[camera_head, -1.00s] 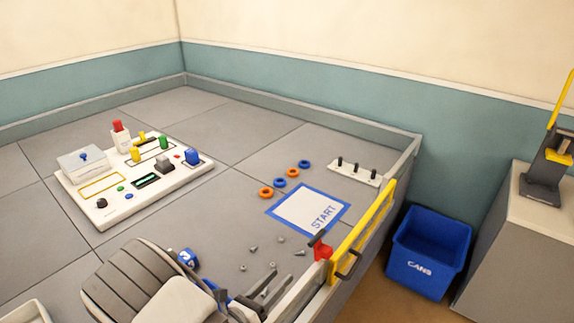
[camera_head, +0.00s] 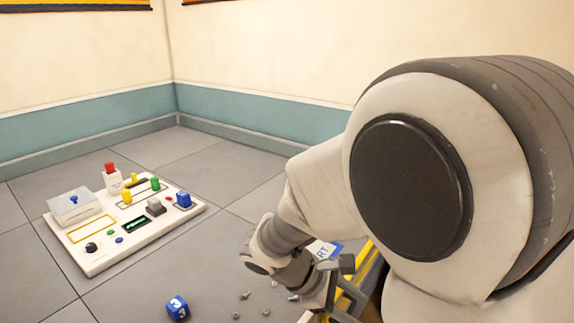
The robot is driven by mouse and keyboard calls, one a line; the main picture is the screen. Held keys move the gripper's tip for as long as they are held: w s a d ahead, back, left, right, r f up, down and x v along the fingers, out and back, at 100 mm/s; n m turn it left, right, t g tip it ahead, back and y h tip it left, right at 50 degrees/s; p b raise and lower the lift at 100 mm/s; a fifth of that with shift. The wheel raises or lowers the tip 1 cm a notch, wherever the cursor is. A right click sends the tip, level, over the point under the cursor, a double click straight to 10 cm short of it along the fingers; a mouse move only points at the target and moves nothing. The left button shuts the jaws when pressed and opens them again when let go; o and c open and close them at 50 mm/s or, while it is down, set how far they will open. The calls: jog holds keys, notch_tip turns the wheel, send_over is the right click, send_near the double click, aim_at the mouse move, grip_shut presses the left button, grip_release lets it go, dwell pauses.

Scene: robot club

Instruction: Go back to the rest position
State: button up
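My arm fills the right side of the head view, with its large white and dark joint close to the camera. My gripper (camera_head: 338,290) is at the lower middle, beyond the wrist, over the front edge of the grey floor area near the yellow rail. Its fingers are partly hidden and small, so I cannot tell whether it is open or shut. I see nothing clearly held in it.
A white control board (camera_head: 140,222) with buttons and knobs lies at the left. A blue numbered cube (camera_head: 177,307) and several small screws (camera_head: 246,295) lie in front. The START mat (camera_head: 326,249) and yellow rail (camera_head: 362,262) are mostly hidden by my arm.

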jog(key=s+r+m+t+y+p, duration=0.1)
jog(key=s+r+m+t+y, duration=0.1)
jog(key=s+r+m+y, duration=0.2)
jog(key=s+d+r+m+t+y+p, duration=0.1)
jog(key=s+r+m+y, duration=0.3)
jog(key=r+m, duration=0.5)
notch_tip(320, 180, up, 2)
jog(key=shift+s+d+r+m+t+y+p, duration=0.1)
jog(key=shift+s+d+m+t+y+p, duration=0.25)
jog(key=shift+s+t, duration=0.6)
jog(key=shift+a, duration=0.3)
